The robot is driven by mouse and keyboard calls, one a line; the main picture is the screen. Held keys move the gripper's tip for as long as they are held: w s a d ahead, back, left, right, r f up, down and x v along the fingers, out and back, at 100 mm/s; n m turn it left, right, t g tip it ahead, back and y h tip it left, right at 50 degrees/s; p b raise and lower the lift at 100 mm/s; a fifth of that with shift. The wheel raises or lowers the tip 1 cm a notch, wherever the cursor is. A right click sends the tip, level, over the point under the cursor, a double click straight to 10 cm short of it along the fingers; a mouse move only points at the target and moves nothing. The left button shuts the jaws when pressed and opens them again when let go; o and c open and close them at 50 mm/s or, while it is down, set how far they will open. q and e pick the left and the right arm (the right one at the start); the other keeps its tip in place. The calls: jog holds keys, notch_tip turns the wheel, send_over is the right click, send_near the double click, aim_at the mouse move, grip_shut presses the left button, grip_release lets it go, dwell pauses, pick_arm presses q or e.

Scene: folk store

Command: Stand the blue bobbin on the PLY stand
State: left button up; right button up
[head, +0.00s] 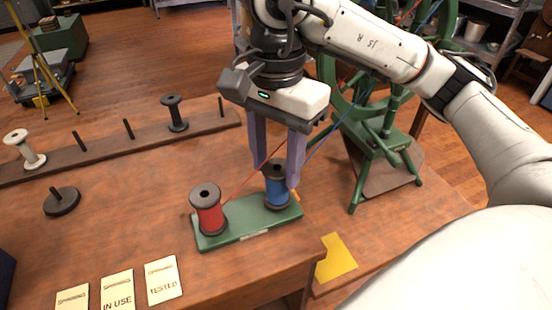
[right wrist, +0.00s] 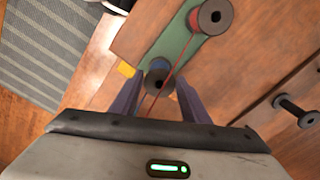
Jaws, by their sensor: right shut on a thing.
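The blue bobbin (head: 277,188) stands upright at the right end of a green stand (head: 240,224). A red bobbin (head: 208,212) stands at the stand's left end. My right gripper (head: 276,182) reaches down from above and is shut on the blue bobbin, one finger on each side. In the right wrist view the blue bobbin's dark top (right wrist: 160,74) shows between the fingers. Red and blue threads run from the bobbins up toward a green wheel. The label on the stand's front is too small to read. My left gripper is not in view.
A long wooden rack (head: 110,146) with pegs, a white bobbin (head: 24,148) and a dark bobbin (head: 174,112) lies behind. A dark single-peg base (head: 62,201) stands at left. Cards, one reading TESTED (head: 163,280), lie in front. A green spinning wheel (head: 375,140) stands at right.

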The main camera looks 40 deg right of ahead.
jog(key=shift+f, duration=0.4)
jog(key=o, duration=0.8)
jog(key=shift+o, duration=0.2)
notch_tip(320, 180, up, 10)
jog(key=p, duration=0.3)
jog(key=shift+r, duration=0.2)
